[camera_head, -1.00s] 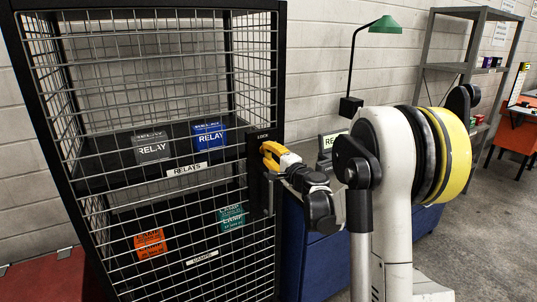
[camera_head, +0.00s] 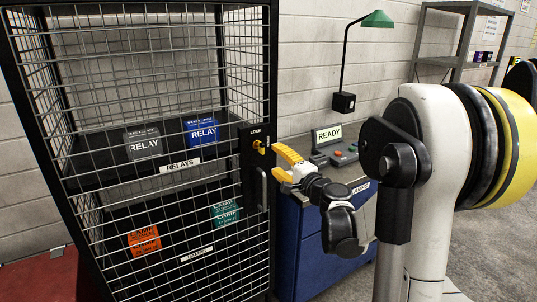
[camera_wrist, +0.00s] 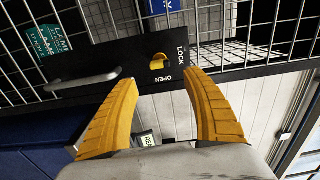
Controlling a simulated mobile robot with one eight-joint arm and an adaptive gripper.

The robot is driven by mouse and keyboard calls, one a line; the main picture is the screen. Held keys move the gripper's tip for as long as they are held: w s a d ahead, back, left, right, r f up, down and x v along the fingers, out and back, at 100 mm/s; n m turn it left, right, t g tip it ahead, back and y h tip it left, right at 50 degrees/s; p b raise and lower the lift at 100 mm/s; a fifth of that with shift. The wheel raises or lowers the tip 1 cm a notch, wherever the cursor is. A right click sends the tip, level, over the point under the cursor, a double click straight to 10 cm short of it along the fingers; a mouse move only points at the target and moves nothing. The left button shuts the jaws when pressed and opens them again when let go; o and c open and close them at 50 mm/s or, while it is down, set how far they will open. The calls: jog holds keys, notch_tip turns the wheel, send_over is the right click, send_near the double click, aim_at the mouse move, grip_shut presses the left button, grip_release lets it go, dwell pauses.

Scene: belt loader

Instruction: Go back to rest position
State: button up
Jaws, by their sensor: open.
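My gripper (camera_head: 277,163) is open and empty, its yellow fingers just right of the cage's lock plate in the head view. In the wrist view, the fingers (camera_wrist: 161,78) are spread apart with nothing between them. The yellow lock knob (camera_head: 259,146) is on the black lock plate; the knob (camera_wrist: 158,61) also shows beyond the fingertips in the wrist view, near the words LOCK and OPEN. The fingers look apart from the knob. The wire cage door (camera_head: 170,210) looks shut, with a grey handle (camera_head: 263,190) below the knob.
Inside the cage are a grey relay box (camera_head: 142,142), a blue one (camera_head: 203,131), an orange lamp box (camera_head: 144,240) and a teal one (camera_head: 226,213). A blue cabinet (camera_head: 317,255) with a READY sign (camera_head: 328,134) and green lamp (camera_head: 378,19) stands right of the cage.

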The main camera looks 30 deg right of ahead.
jog(key=shift+s, duration=1)
jog(key=s+a+f+n+g+y, duration=0.1)
jog(key=s+a+n+g+y, duration=0.25)
jog(key=a, duration=0.55)
jog(key=s+a+f+n+g, duration=0.15)
jog(key=s+a+n, duration=0.35)
jog(key=a, duration=0.5)
jog(key=s+a+f+n+g+h, duration=0.1)
jog(key=s+f+n+g+h, duration=0.1)
jog(key=s, duration=0.7)
jog(key=s+a+f+n+g+h, duration=0.2)
jog(key=s+f+n+g, duration=0.1)
jog(key=s+n, duration=0.4)
jog(key=s, duration=0.2)
jog(key=shift+s+f+g, duration=0.3)
jog(key=shift+f+g, duration=0.05)
jog(key=shift+g, duration=0.05)
